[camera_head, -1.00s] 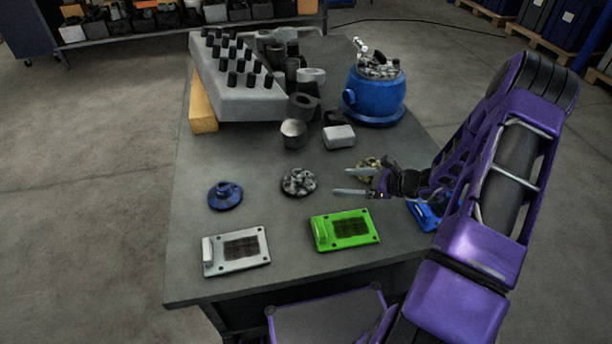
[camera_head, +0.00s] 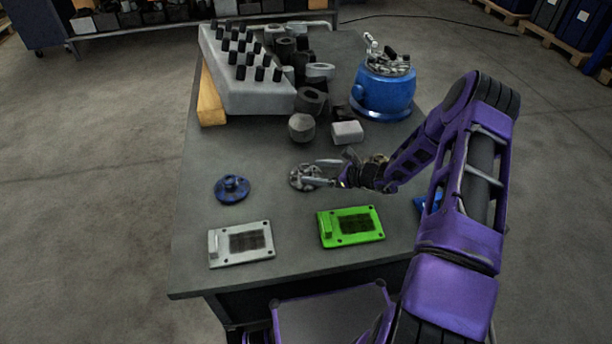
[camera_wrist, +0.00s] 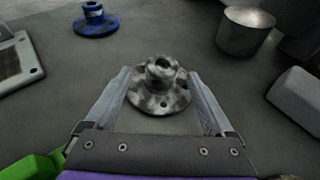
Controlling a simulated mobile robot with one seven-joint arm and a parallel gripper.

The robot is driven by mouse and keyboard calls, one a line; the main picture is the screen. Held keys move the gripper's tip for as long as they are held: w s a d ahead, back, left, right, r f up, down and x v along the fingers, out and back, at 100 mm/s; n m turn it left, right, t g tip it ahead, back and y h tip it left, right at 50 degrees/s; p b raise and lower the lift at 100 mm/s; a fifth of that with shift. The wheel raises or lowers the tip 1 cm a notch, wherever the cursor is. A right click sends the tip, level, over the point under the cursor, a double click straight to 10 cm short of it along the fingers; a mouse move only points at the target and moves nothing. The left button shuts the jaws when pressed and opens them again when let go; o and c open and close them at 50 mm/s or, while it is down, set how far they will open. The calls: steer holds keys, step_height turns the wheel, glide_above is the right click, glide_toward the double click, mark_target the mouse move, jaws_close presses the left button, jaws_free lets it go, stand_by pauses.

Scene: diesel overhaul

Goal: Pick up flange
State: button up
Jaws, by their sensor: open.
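A mottled grey flange (camera_wrist: 159,87) with a raised hub lies flat on the table in the wrist view. It also shows in the head view (camera_head: 302,176), partly covered by my gripper. My gripper (camera_head: 318,171) is open and empty, low over the table. In the wrist view its two fingers (camera_wrist: 161,92) reach forward on either side of the flange, and I cannot tell whether they touch it. A blue flange (camera_head: 232,188) lies further left on the table and also shows at the top of the wrist view (camera_wrist: 95,19).
A white plate (camera_head: 241,243) and a green plate (camera_head: 351,226) lie along the front of the table (camera_head: 300,260). A metal cylinder (camera_head: 301,127), a pale block (camera_head: 347,132) and a blue housing (camera_head: 384,92) stand behind. A large grey block with black pegs (camera_head: 245,85) is at back left.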

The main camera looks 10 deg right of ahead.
mark_target(309, 169)
steer(key=x, duration=0.4)
steer(key=shift+w+r, duration=0.15)
steer(key=shift+w, duration=0.05)
jaws_close()
stand_by(0.3)
